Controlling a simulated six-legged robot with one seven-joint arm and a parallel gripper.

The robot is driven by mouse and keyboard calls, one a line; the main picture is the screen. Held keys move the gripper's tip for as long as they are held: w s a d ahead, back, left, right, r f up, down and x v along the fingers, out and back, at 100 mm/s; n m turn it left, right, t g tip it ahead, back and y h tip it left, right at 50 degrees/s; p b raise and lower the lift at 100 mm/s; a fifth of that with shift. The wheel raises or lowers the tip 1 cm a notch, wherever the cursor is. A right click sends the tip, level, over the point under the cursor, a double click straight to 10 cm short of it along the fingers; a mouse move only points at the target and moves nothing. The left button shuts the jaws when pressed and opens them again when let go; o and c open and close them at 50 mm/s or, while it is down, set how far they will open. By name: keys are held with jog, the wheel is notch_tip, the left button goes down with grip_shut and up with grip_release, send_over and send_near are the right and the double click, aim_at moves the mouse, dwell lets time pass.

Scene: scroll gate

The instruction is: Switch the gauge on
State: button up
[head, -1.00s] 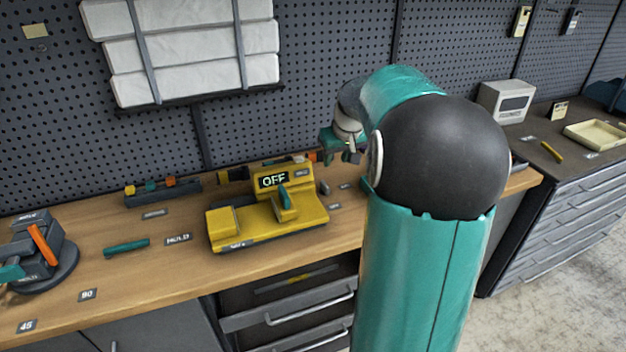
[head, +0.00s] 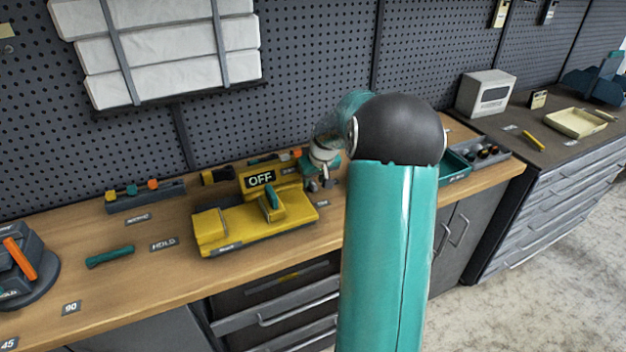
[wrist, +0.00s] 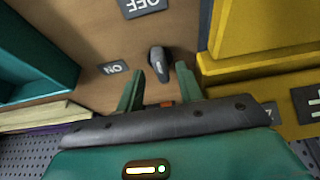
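The yellow gauge (head: 262,215) sits on the bench, and its display (head: 260,179) reads OFF. In the wrist view, part of its yellow body (wrist: 262,30) fills the upper right. A small dark switch lever (wrist: 157,56) stands on the bench beside it, between an ON label (wrist: 114,68) and an OFF label (wrist: 140,5). My gripper (wrist: 159,70) is open, with its two teal fingers apart and the lever showing at and just beyond the gap between the tips. In the head view my gripper (head: 317,184) is low over the bench, right of the gauge, largely hiding the lever.
A teal tray (wrist: 35,50) is close on the wrist view's left. In the head view, a teal bar (head: 109,257) lies left of the gauge, and a rack with coloured knobs (head: 146,196) stands behind. The pegboard (head: 310,60) closes off the back.

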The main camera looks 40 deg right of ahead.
jog(key=shift+w+f, duration=0.3)
jog(key=shift+f, duration=0.15)
grip_shut()
jog(key=shift+n, duration=0.4)
jog(key=n+y, duration=0.1)
jog(key=n, duration=0.3)
jog(key=shift+d+y, duration=0.15)
jog(key=shift+y, duration=0.25)
jog(key=n, duration=0.2)
jog(key=n+y, duration=0.1)
jog(key=n, duration=0.1)
jog(key=shift+d+y, duration=0.1)
jog(key=shift+y, duration=0.2)
jog(key=n, duration=0.2)
jog(key=n+g+y, duration=0.1)
jog(key=n, duration=0.2)
jog(key=shift+w, duration=0.2)
jog(key=shift+n+g+y, duration=0.6)
jog(key=shift+n+g, duration=0.3)
jog(key=shift+n, duration=1.1)
